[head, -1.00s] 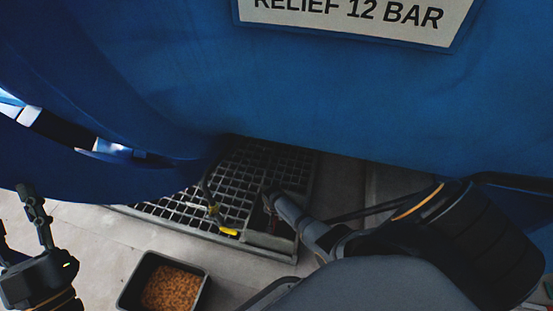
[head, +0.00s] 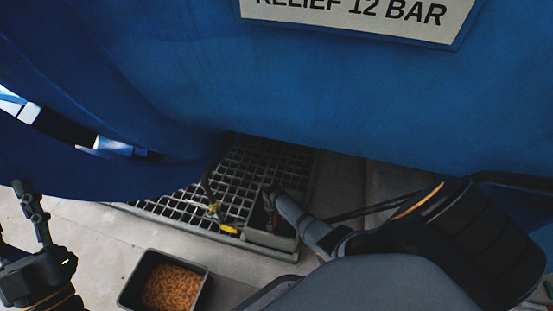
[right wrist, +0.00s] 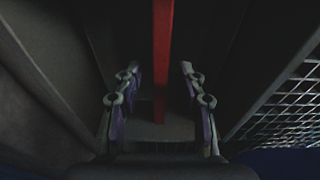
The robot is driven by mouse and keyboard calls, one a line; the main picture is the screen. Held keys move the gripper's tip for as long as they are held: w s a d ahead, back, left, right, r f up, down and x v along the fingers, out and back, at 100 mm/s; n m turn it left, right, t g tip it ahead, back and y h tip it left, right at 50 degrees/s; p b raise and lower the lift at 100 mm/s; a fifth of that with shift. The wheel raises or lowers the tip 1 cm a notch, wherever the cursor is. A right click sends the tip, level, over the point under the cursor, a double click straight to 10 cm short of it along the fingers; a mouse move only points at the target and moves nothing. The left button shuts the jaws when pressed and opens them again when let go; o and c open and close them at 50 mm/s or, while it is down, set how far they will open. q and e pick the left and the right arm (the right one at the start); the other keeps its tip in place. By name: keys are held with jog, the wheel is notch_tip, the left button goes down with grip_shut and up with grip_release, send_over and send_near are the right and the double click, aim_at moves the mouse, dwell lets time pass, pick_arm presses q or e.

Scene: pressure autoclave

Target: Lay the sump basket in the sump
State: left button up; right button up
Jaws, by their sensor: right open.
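The sump (head: 272,239) shows in the head view as a grey rectangular recess at the right front corner of the floor grating. My right gripper (head: 270,197) points down into it, partly hidden by its own arm. In the right wrist view my right gripper (right wrist: 160,100) is open, with a red bar (right wrist: 161,60) between its fingers, apart from both. The bar may be the sump basket's handle; the basket's body is too dark to make out. My left gripper (head: 20,225) is at the left edge, its fingers apart and empty.
The grating (head: 180,207) lies under the blue vessel (head: 330,90), which overhangs closely. A yellow-handled valve (head: 228,229) on a pipe stands left of the sump. A black bin (head: 127,296) of brown granules stands on the floor in front.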

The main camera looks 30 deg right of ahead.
notch_tip(320, 180, up, 11)
jog(key=s+a, duration=0.1)
jog(key=shift+a+r, duration=0.15)
jog(key=shift+a, duration=0.05)
dwell(0.6)
